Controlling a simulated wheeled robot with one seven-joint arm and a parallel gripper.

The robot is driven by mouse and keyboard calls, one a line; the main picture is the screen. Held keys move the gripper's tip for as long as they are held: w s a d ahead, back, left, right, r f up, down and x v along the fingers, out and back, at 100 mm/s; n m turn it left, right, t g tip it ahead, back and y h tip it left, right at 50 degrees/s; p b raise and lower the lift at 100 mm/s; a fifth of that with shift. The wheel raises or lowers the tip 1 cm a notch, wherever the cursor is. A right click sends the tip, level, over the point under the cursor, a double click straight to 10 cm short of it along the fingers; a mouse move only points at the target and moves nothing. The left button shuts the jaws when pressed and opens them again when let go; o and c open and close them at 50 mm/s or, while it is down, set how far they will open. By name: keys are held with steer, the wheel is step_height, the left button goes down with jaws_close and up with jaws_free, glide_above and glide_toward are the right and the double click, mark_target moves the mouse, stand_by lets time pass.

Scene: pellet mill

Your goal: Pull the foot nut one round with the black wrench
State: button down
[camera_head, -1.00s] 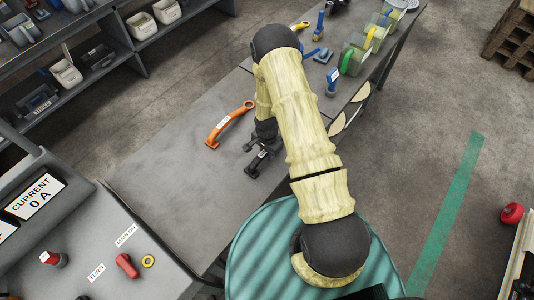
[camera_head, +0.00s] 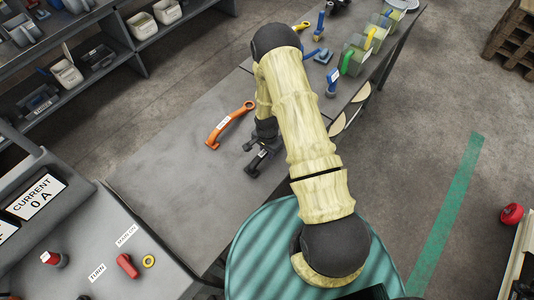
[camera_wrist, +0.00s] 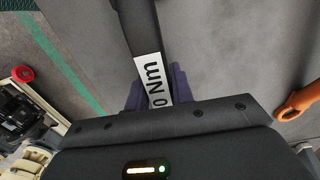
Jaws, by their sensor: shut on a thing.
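The black wrench (camera_head: 254,168) is on or just above the grey bench top, under the end of my arm. In the wrist view its dark handle, with a white label ending in "0 Nm" (camera_wrist: 151,78), runs between the two purple fingers. My gripper (camera_wrist: 154,88) is shut on this handle. In the head view my gripper (camera_head: 262,146) is partly covered by my arm. I cannot pick out the foot nut in either view. Whether the wrench touches the bench cannot be told.
An orange wrench (camera_head: 228,125) lies left of my gripper on the grey bench (camera_head: 165,180). Blue, green and yellow tools (camera_head: 345,62) stand along the bench's far part. A control panel (camera_head: 110,255) with a red knob is at the lower left. The bench's left part is clear.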

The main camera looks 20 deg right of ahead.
steer(key=shift+r+p, duration=0.45)
steer(key=shift+r, duration=0.8)
steer(key=shift+r+p, duration=1.15)
steer(key=shift+r, duration=0.85)
steer(key=c, duration=1.7)
jaws_free()
steer(key=shift+c, duration=0.2)
jaws_close()
